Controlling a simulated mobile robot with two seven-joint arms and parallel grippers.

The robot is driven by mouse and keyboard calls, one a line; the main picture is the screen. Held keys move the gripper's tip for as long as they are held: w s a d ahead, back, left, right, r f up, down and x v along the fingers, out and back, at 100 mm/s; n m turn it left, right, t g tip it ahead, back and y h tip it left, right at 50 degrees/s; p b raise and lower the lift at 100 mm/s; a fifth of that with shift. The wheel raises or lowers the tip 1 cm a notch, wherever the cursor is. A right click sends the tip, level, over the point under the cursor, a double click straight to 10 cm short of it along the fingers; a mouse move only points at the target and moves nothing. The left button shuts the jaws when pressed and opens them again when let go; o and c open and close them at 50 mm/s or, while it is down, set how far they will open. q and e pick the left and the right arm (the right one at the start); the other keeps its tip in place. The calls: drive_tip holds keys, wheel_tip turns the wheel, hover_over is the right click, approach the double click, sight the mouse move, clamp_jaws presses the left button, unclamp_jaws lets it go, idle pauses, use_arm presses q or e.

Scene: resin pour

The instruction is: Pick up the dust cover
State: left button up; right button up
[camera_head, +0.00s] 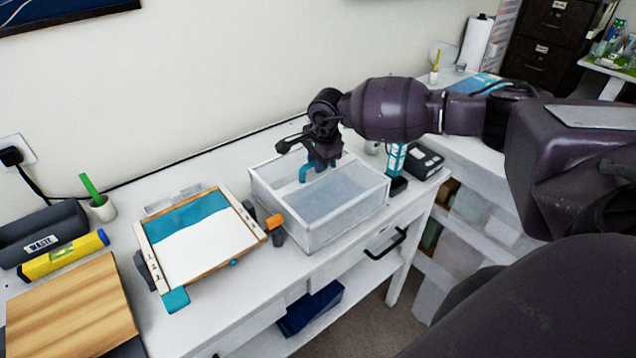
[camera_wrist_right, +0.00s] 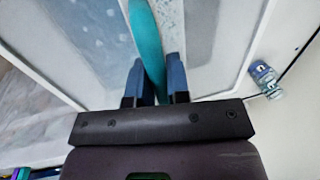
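The dust cover (camera_head: 342,194) looks like a clear, white-edged box shape on the white table. A teal handle (camera_head: 304,172) shows on it. My right gripper (camera_head: 318,162) is over its left part, pointing down. In the right wrist view the teal handle (camera_wrist_right: 147,40) runs between the two blue fingers of my right gripper (camera_wrist_right: 155,68). The fingers are close together and the handle fills the gap. The cover appears to rest on the table. My left gripper is not in view.
Left of the cover stands a wood-edged frame with a white sheet (camera_head: 205,245), with an orange-tipped clamp (camera_head: 274,222) between them. Behind the cover are a blue-white bottle (camera_head: 395,158) and a dark box (camera_head: 425,161). A wooden board (camera_head: 70,310) lies far left.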

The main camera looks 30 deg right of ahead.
clamp_jaws()
drive_tip(key=shift+r, duration=0.1)
drive_tip(key=shift+r, duration=0.55)
use_arm(q)
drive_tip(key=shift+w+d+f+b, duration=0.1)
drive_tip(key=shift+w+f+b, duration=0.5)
drive_tip(key=shift+b, duration=0.65)
use_arm(e)
wheel_tip(320, 180, up, 19)
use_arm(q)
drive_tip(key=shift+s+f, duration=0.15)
use_arm(e)
drive_tip(key=shift+f, duration=0.15)
